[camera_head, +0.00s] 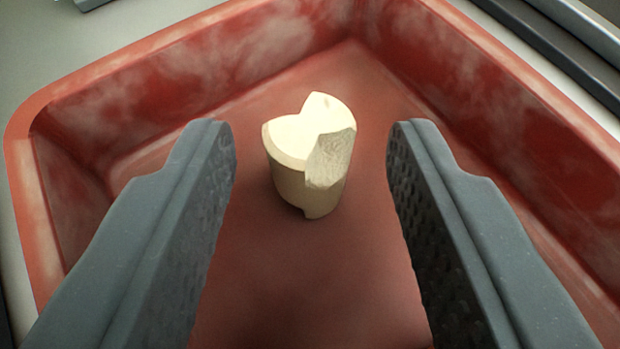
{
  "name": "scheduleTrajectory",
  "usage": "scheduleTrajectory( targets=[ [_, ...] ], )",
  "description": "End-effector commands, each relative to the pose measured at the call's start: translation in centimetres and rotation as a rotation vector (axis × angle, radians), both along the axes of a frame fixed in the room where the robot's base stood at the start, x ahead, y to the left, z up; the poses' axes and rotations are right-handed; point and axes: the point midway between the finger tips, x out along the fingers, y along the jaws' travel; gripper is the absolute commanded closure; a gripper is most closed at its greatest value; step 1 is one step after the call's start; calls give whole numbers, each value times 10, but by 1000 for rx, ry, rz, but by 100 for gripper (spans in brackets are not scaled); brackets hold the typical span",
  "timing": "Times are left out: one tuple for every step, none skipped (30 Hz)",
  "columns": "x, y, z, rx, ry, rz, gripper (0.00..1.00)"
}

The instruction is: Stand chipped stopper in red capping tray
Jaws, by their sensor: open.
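The chipped stopper (290,178) is pale cream and tapers towards its lower end. It stands upright on the floor of the red capping tray (110,75). A rough broken notch runs down its near right side. My gripper (311,135) is open, with one dark grey finger to the left of the stopper and one to the right. A clear gap shows between the stopper and each finger, and neither touches it. The near part of the tray is hidden by the fingers and the picture's lower edge.
The tray's sloped walls, marked with whitish smears, rise on the left, back and right. The tray floor around the stopper is bare. A grey surface (35,50) lies outside the tray at the left. Grey rails (560,40) run past its back right corner.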

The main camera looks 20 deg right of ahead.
Motion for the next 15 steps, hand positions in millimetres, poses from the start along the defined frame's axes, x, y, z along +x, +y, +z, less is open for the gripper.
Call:
scheduleTrajectory(
  targets=[
    [-1, 1, 2, 1, 0, 0, 60],
    [-3, 1, 3, 0, 0, 1, 60],
    [-6, 3, 5, 1, 1, 2, 60],
    [-9, 4, 7, 2, 1, 3, 60],
    [-13, 5, 9, 2, 0, 4, 60],
    [-19, 7, 13, 1, 1, 5, 60],
    [-24, 9, 15, 1, 1, 5, 60],
    [-29, 11, 18, 0, 0, 5, 60],
    [-36, 13, 22, 0, -1, 4, 60],
    [-41, 14, 25, 0, -1, 3, 60],
    [-46, 16, 28, 0, -1, 3, 60],
    [-53, 19, 31, 1, 0, 4, 60],
    [-58, 21, 33, 0, 0, 5, 60],
    [-64, 22, 36, 1, 0, 6, 60],
    [-70, 24, 39, 1, 0, 5, 60]
  ],
)
